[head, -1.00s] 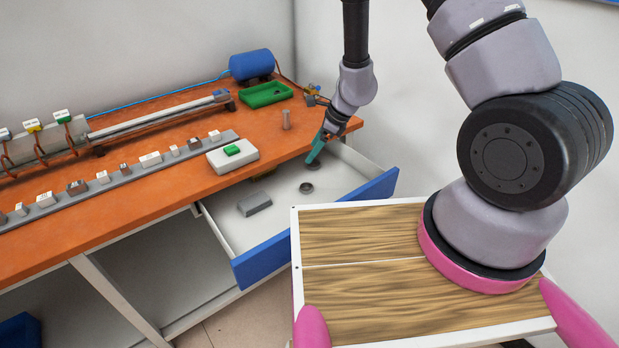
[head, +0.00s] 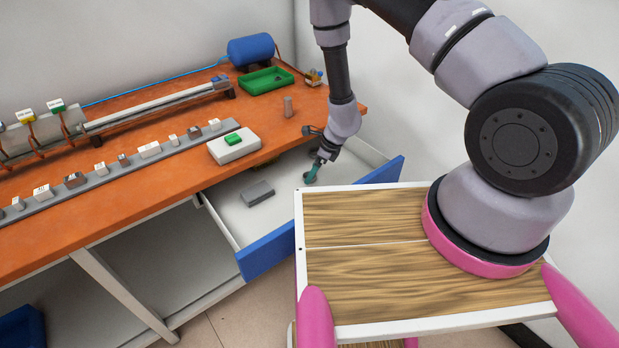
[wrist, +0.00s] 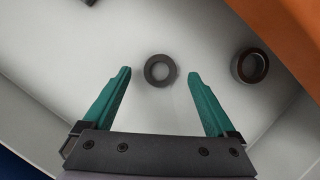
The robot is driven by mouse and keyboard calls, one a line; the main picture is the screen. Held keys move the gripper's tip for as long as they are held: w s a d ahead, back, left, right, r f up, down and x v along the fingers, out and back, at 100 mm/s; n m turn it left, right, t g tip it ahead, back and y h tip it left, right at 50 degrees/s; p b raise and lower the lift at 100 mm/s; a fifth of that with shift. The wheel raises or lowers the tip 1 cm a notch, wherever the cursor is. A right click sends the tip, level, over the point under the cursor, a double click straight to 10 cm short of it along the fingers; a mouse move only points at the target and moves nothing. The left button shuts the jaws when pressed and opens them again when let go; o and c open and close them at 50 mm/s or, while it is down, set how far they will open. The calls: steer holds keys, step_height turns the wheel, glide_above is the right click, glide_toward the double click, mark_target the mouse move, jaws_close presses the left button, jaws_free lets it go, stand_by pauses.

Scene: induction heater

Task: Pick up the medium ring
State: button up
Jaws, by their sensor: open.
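In the wrist view a small dark grey ring (wrist: 150,72) lies flat on the white drawer floor, midway between the fingertips of my gripper (wrist: 159,74). The teal fingers are apart and empty, one on each side of the ring; I cannot tell their height above it. A second ring (wrist: 238,68), dark with a brownish inside and slightly larger in the picture, lies to the right. Labels or sizes that mark the medium ring are not visible. In the head view my gripper (head: 311,177) points down into the open drawer and hides the rings.
The open drawer (head: 225,222) has a blue front (head: 270,252) and holds a grey block (head: 257,193). The orange bench top (head: 150,185) overhangs the drawer's back.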

steer(key=shift+x, duration=0.8)
jaws_close()
steer(key=shift+r, duration=0.15)
